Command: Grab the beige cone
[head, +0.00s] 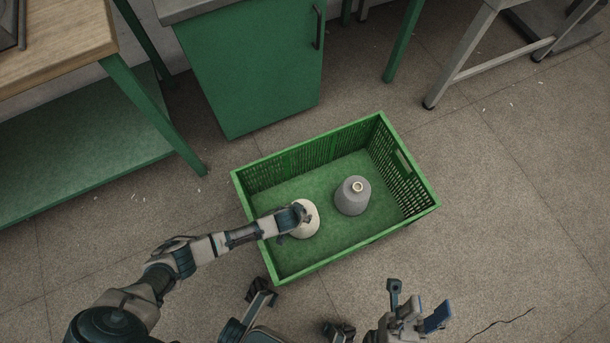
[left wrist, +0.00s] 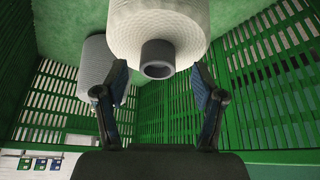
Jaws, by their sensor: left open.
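The beige cone (head: 308,228) stands in the green crate (head: 335,262), left of the grey cone, partly hidden by my left gripper (head: 298,213). In the left wrist view the beige cone (left wrist: 165,22) is large at the top, its grey tube end (left wrist: 158,58) facing the camera. My left gripper (left wrist: 160,88) is open there, its fingers on either side of the tube end; I cannot tell whether they touch the cone. My right gripper (head: 417,302) is in front of the crate, fingers apart and empty.
The grey cone (head: 352,196) stands in the crate to the right; it also shows in the left wrist view (left wrist: 95,66). The crate's slatted walls surround both cones. A green cabinet (head: 255,70) and a wooden-topped bench (head: 60,45) stand behind. The floor at right is mostly clear.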

